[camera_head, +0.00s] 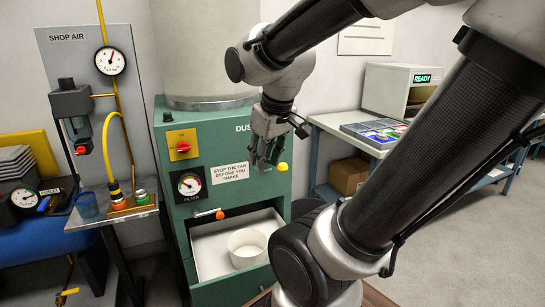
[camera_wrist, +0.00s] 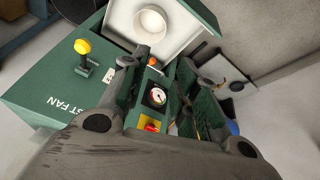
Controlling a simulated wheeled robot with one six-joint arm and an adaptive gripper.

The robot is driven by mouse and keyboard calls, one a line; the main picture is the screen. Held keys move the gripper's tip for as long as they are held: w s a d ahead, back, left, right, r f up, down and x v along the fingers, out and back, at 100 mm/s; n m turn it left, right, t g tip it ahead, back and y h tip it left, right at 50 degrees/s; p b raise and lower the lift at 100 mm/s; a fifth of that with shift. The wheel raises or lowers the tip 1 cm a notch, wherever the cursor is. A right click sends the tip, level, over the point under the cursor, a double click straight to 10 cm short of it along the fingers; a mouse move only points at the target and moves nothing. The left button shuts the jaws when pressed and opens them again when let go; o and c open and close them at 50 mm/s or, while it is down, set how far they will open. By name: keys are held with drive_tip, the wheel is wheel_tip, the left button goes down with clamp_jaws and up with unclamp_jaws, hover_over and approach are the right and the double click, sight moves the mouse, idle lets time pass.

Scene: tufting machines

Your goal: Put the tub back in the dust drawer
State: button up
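The white round tub (camera_head: 247,249) stands upright inside the open dust drawer (camera_head: 210,257), at the bottom of the green fan cabinet (camera_head: 190,218). In the wrist view the tub (camera_wrist: 150,25) lies near the top, within the pale drawer (camera_wrist: 186,26). My gripper (camera_head: 263,163) is in front of the cabinet, above the drawer and apart from the tub. In the wrist view its two fingers (camera_wrist: 168,72) are spread with nothing between them. My arm covers the cabinet's right side and part of the drawer's right end in the head view.
The cabinet carries a red switch (camera_head: 183,147), a filter gauge (camera_head: 189,185), an orange-tipped lever (camera_head: 208,213) and a yellow knob (camera_head: 282,167) close to my gripper. A shop-air stand (camera_head: 118,212) is to the left. A workbench (camera_head: 345,130) is at the right.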

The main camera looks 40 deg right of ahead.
drive_tip(key=s+a+r, duration=0.2)
drive_tip(key=s, duration=0.3)
drive_tip(key=shift+s+m+y, duration=0.2)
drive_tip(key=shift+m+y, duration=0.1)
drive_tip(key=shift+r, duration=0.1)
idle(0.9)
